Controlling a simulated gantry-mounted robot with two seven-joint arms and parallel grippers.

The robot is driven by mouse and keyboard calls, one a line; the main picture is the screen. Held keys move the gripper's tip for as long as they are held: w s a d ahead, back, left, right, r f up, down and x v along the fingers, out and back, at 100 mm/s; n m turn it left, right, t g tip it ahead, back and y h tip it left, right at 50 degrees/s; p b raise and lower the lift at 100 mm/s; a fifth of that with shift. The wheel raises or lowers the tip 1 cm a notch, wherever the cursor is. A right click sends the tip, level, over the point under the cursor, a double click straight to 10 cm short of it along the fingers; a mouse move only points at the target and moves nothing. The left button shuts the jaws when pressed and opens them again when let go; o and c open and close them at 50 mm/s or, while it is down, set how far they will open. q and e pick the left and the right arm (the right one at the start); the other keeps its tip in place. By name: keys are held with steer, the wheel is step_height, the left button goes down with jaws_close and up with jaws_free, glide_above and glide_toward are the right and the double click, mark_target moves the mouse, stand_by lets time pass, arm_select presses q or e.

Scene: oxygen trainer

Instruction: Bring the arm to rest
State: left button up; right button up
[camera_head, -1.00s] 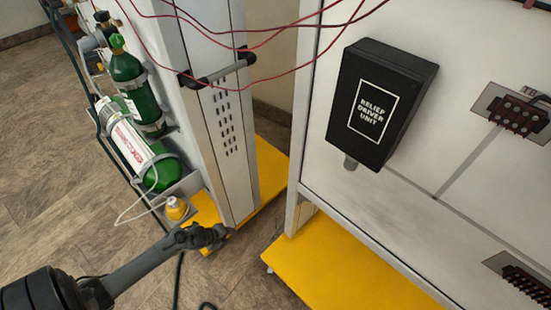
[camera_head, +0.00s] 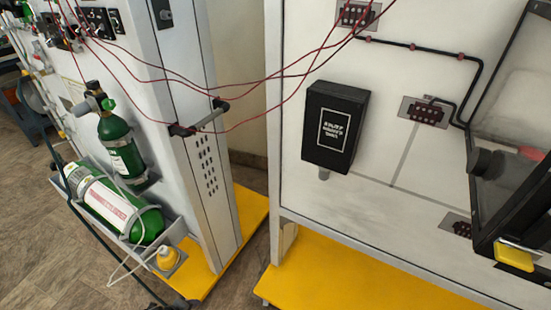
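Neither of my arms nor grippers shows clearly in the head view now. The oxygen trainer stands ahead as two white cabinets on yellow bases. The left cabinet (camera_head: 184,95) carries an upright green cylinder (camera_head: 119,150) and a lying green and white cylinder (camera_head: 108,207) in a side tray. The right cabinet (camera_head: 295,158) bears a black box with a white-framed label (camera_head: 336,125).
Red wires (camera_head: 262,79) hang between the cabinets. A black handle (camera_head: 205,119) juts from the left cabinet. The yellow bases (camera_head: 330,275) extend at floor level, with a narrow gap between them. A dark-framed unit (camera_head: 520,120) is at the right.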

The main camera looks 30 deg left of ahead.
arm_select(q)
steer(key=d+r+n+p, duration=0.1)
steer(key=d+r+p, duration=0.6)
steer(key=r+p, duration=0.9)
steer(key=d+r+n+h+p, duration=0.1)
steer(key=d+r+p, duration=0.6)
steer(key=r+p, duration=1)
steer(key=d+r+n+p, duration=0.1)
steer(key=d+r+p, duration=0.7)
steer(key=r, duration=1.4)
step_height(320, 180, up, 25)
steer(key=s+d+n+p, duration=0.25)
steer(key=n+p, duration=0.55)
steer(key=p, duration=0.6)
steer(key=s+n+g, duration=0.1)
steer(key=s+r+n+g+b, duration=0.1)
steer(key=n, duration=0.1)
steer(key=s+a+r+n+y, duration=0.1)
steer(key=n, duration=0.1)
steer(key=shift+s+r+g, duration=0.15)
steer(key=shift+s+g, duration=0.1)
steer(key=shift+g, duration=0.15)
arm_select(e)
step_height(320, 180, up, 55)
steer(key=shift+w, duration=0.35)
